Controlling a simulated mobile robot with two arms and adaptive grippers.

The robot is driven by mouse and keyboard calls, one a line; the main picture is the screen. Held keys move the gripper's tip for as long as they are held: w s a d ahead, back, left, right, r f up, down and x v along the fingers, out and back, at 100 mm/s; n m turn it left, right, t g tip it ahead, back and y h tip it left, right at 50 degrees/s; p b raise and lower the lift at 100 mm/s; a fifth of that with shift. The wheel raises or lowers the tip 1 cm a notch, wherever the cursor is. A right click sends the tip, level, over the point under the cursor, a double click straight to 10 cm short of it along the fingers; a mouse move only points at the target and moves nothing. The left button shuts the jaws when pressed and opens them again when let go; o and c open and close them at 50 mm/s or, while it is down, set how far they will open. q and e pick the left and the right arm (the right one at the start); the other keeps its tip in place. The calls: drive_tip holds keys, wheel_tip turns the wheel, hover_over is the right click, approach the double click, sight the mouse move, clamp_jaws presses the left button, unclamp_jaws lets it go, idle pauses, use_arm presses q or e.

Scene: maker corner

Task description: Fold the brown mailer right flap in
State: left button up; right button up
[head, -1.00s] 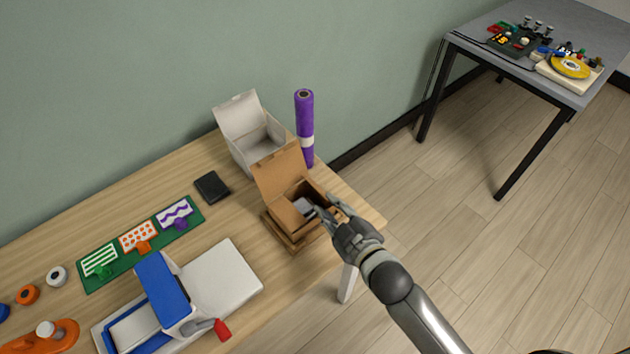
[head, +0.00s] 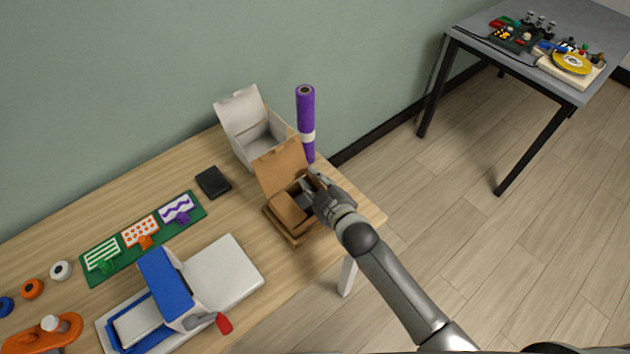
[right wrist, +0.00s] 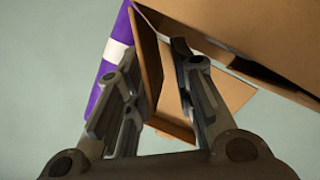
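The brown mailer (head: 292,235) stands near the table's right end with its lid (head: 280,166) raised. A brown flap (head: 288,210) on its near-left side slopes over the opening, and the inside looks dark. My right gripper (head: 312,186) is over the mailer's right side and hides much of the right flap. In the right wrist view its two fingers (right wrist: 155,85) are apart. A thin brown cardboard panel (right wrist: 152,58) shows between them, with no clear grip on it. My left gripper is not in view.
An open white box (head: 255,135) and an upright purple roll (head: 306,125) stand just behind the mailer. A black wallet-like item (head: 213,182) and a blue and white press (head: 165,290) lie to the left. Open floor is to the right.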

drive_tip(key=shift+c, duration=0.2)
clamp_jaws()
drive_tip(key=shift+s+a+f+b, duration=0.1)
drive_tip(key=shift+f+b, duration=0.25)
drive_tip(key=shift+b, duration=0.2)
drive_tip(key=n+b, duration=0.1)
drive_tip(key=f+n+t+b, duration=0.1)
drive_tip(key=b, duration=0.1)
drive_tip(key=shift+s+a+h, duration=0.2)
drive_tip(key=shift+a+h, duration=0.05)
drive_tip(key=shift+h, duration=0.05)
drive_tip(key=shift+r+n+t+b, duration=0.15)
drive_tip(key=shift+n+t+b, duration=0.2)
drive_tip(key=shift+n, duration=0.15)
drive_tip(key=shift+r, duration=0.1)
